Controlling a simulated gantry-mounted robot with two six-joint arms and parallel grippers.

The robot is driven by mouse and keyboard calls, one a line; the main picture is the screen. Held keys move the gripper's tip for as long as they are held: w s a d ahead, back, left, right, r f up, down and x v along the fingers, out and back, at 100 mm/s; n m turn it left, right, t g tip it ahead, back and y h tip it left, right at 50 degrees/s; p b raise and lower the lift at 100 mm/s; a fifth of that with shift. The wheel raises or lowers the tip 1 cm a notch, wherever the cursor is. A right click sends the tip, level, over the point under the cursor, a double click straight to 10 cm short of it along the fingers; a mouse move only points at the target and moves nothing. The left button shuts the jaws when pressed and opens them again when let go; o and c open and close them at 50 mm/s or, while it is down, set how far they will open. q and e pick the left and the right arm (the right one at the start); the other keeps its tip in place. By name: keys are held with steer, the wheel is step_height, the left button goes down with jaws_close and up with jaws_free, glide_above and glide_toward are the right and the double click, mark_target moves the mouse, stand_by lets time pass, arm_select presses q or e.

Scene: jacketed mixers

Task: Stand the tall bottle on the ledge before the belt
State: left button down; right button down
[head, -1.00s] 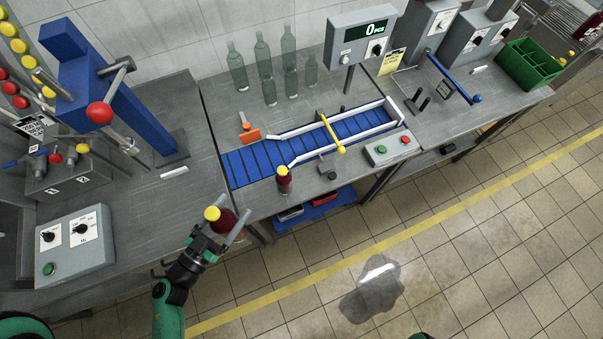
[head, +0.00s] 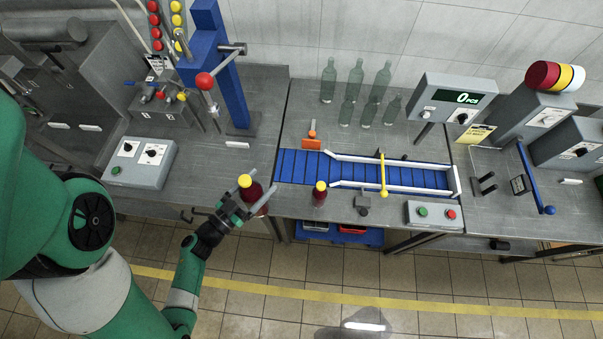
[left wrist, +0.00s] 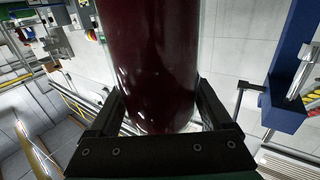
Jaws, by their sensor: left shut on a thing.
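My left gripper (head: 243,208) is shut on the tall dark-red bottle (head: 258,201) with a yellow cap. The bottle is upright or nearly so, by the front edge of the bench, left of the belt's near end. A shorter red bottle with a yellow cap (head: 320,197) stands on that ledge. My right gripper is not in view.
A grey block with a knob (head: 363,203) and a button box (head: 434,214) stand farther right on the ledge. An orange paddle (head: 311,143) and a yellow-handled bar (head: 382,175) rise by the belt. Translucent green bottles (head: 355,80) stand behind it. A control box (head: 140,163) is left.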

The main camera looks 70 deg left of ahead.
arm_select(q)
steer(key=w+a+f+b, duration=0.3)
steer(key=w+f+b, duration=0.6)
steer(key=w+b, duration=0.3)
steer(key=b, duration=0.3)
steer(key=shift+w+a, duration=0.15)
steer(key=shift+w, duration=0.1)
steer(key=f+b, duration=0.2)
steer(key=b, duration=0.1)
steer(key=f+b, duration=0.1)
steer(key=f, duration=0.1)
steer(key=shift+w, duration=0.25)
steer(key=shift+c, duration=1)
jaws_free()
steer(key=shift+f, duration=0.2)
steer(key=shift+o, duration=1)
steer(key=shift+a, duration=0.1)
